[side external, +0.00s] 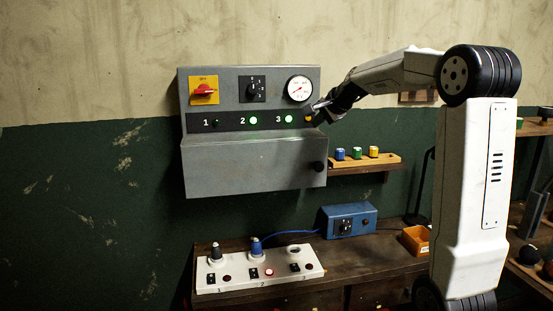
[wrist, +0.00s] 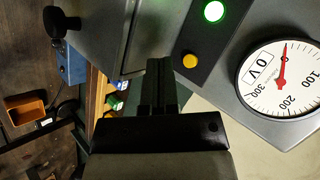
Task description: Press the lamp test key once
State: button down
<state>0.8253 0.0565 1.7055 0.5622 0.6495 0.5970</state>
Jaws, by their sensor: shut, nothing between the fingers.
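The grey wall panel (side external: 232,166) has a strip with lamps marked 1, 2 and 3. Lamp 1 (side external: 215,123) is dark; lamps 2 (side external: 253,120) and 3 (side external: 289,119) glow green. A small round yellow-orange key (side external: 308,118), seemingly the lamp test key, sits at the strip's right end. It also shows in the wrist view (wrist: 190,60), with no readable label. My gripper (side external: 316,108) is shut and empty close to the key. In the wrist view its fingertips (wrist: 160,62) appear beside the key; I cannot tell the gap in depth.
A dial gauge (side external: 299,88) is just above the key, its needle near 0. A red switch (side external: 203,90) and a black rotary knob (side external: 252,89) are further left. A shelf with small coloured pieces (side external: 365,160) is at lower right. A bench holds a white socket board (side external: 260,270) and blue box (side external: 347,220).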

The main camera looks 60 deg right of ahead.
jog(key=shift+w+d, duration=1.1)
jog(key=shift+w+d, duration=0.6)
dwell(2.6)
jog(key=shift+s+a, duration=0.1)
dwell(0.3)
jog(key=shift+s+a, duration=0.45)
jog(key=shift+s+a, duration=0.1)
dwell(0.3)
jog(key=shift+s+a, duration=1.7)
